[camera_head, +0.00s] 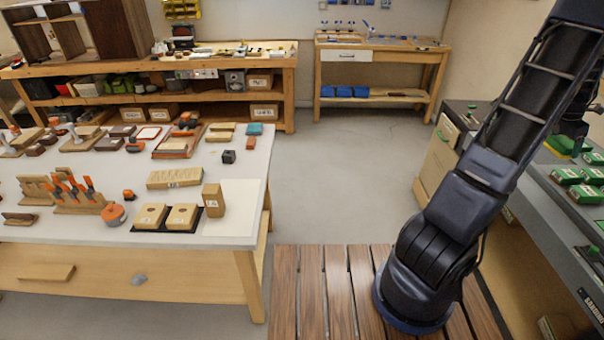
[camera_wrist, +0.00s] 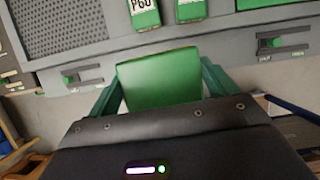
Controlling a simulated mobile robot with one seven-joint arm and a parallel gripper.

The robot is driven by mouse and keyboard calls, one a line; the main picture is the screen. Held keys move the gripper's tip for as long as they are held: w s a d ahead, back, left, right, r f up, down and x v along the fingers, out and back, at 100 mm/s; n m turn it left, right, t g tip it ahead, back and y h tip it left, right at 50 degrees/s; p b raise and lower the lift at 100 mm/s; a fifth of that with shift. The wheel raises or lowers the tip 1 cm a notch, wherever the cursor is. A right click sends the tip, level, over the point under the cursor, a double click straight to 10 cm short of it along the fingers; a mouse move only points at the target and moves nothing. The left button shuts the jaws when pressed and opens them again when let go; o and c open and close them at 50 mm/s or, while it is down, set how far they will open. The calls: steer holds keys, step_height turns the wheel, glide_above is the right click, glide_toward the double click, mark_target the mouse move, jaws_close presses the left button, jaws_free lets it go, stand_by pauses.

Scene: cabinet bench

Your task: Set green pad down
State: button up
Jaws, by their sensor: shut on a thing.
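In the wrist view the green pad (camera_wrist: 158,80) is a plain green block with a flat face towards the camera. My gripper (camera_wrist: 160,72) is shut on it, with one dark green finger at its left side and one at its right. The pad's lower part is hidden behind my dark gripper body. The pad appears apart from the grey bench behind it, but its height cannot be told.
Green boxes with white labels, one marked P60 (camera_wrist: 144,14), stand on the grey bench top, beside a perforated panel (camera_wrist: 60,28). In the head view the right bench carries several green boxes (camera_head: 567,176). A crowded white table (camera_head: 215,232) stands left. Open floor (camera_head: 340,170) lies between.

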steer(key=w+a+n+t, duration=0.2)
steer(key=w+a+n, duration=0.2)
steer(key=w+a, duration=2)
steer(key=w+a+f+n+t+y, duration=0.15)
steer(key=w+a, duration=0.45)
steer(key=a, duration=1)
steer(key=w+a+n+g, duration=0.1)
steer(key=w+a+n, duration=0.3)
steer(key=a, duration=1.2)
steer(key=s+a+f+n+t+y, duration=0.1)
steer(key=a+n, duration=0.1)
steer(key=a, duration=1.5)
steer(key=s+a+n, duration=0.2)
steer(key=a, duration=1.4)
steer(key=s+a+f+n+y, duration=0.1)
steer(key=s+a, duration=0.6)
steer(key=a, duration=0.3)
steer(key=s+a+n, duration=0.2)
steer(key=s+a, duration=0.5)
steer(key=a, duration=0.4)
steer(key=s+a+f+n+y, duration=0.1)
steer(key=s+a, duration=0.5)
steer(key=a, duration=0.4)
steer(key=shift+t, duration=0.45)
step_height(320, 180, down, 19)
steer(key=shift+s+a+f, duration=0.1)
steer(key=shift+s, duration=0.05)
